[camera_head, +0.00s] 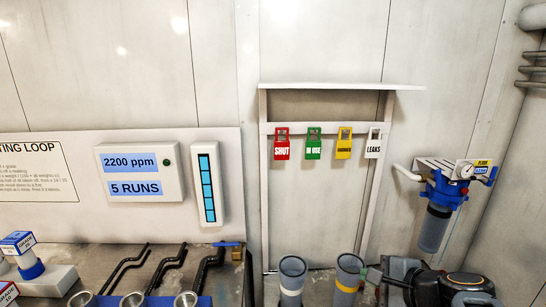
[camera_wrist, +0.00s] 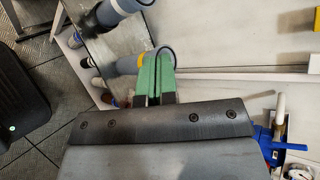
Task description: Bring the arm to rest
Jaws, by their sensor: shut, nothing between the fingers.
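My gripper (camera_head: 373,276) is at the lower right of the head view, beside a grey cup with a yellow band (camera_head: 348,272). In the wrist view its green fingers (camera_wrist: 153,72) are closed together with nothing between them. The yellow-banded cup (camera_wrist: 163,55) lies right at the fingertips there; I cannot tell whether they touch it. My dark arm fills the lower right corner of the head view.
A grey cup with a white band (camera_head: 291,278) stands to the left. Red (camera_head: 282,147), green (camera_head: 313,147), yellow (camera_head: 344,146) and white (camera_head: 374,145) tags hang on the rack above. A blue filter housing (camera_head: 437,210) is on the right wall.

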